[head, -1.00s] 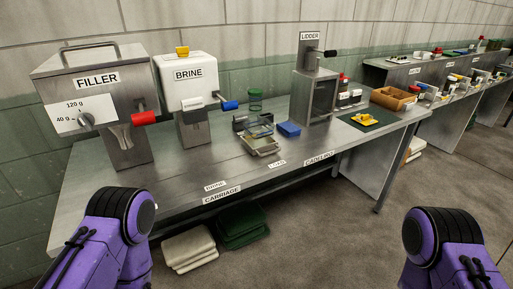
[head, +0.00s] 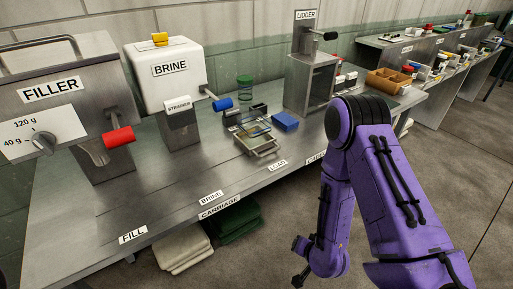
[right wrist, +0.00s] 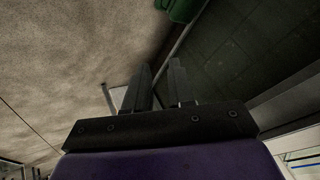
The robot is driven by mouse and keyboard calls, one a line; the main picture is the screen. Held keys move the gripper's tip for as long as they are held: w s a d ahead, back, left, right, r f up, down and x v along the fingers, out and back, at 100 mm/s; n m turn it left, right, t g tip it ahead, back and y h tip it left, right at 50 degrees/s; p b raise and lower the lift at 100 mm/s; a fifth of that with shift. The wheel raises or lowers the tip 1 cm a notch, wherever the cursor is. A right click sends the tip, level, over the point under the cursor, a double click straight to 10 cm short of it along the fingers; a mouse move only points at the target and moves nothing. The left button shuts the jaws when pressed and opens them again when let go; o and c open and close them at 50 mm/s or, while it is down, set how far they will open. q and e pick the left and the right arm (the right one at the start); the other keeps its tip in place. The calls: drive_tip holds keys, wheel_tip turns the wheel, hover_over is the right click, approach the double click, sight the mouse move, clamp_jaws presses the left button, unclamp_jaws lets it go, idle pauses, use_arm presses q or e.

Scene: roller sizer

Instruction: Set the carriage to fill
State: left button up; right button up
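The carriage (head: 262,148), a small metal tray with a wire handle at its front, sits on the steel bench beside the LOAD label (head: 277,165). The FILL label (head: 133,235) is on the bench's front edge at the left, below the filler (head: 75,100). The BRINE label (head: 210,197) lies between them. My right gripper (head: 298,262) hangs low in front of the bench, well away from the carriage. In the right wrist view its two fingers (right wrist: 161,72) stand apart with nothing between them. My left gripper is out of view.
The brine machine (head: 172,75) with its blue handle stands between filler and carriage. A blue box (head: 285,121), a green glass (head: 245,88) and the lidder (head: 312,75) stand near the carriage. The bench front towards FILL is clear. Folded cloths (head: 183,250) lie below.

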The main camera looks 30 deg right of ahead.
drive_tip(key=w+d+r+m+t+y+p, duration=0.2)
drive_tip(key=w+d+r+m+t, duration=0.25)
drive_tip(key=w+r, duration=0.75)
drive_tip(key=m+t+y, duration=0.1)
drive_tip(key=m+t, duration=0.1)
drive_tip(key=t, duration=0.2)
approach(275, 161)
wheel_tip(275, 161, up, 3)
drive_tip(key=b+x, duration=0.1)
drive_tip(key=x, duration=0.9)
drive_tip(key=shift+w, duration=0.1)
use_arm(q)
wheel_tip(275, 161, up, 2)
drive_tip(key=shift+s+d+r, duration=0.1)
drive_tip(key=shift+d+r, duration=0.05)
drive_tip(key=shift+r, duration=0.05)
use_arm(e)
drive_tip(key=shift+d, duration=0.1)
clamp_jaws()
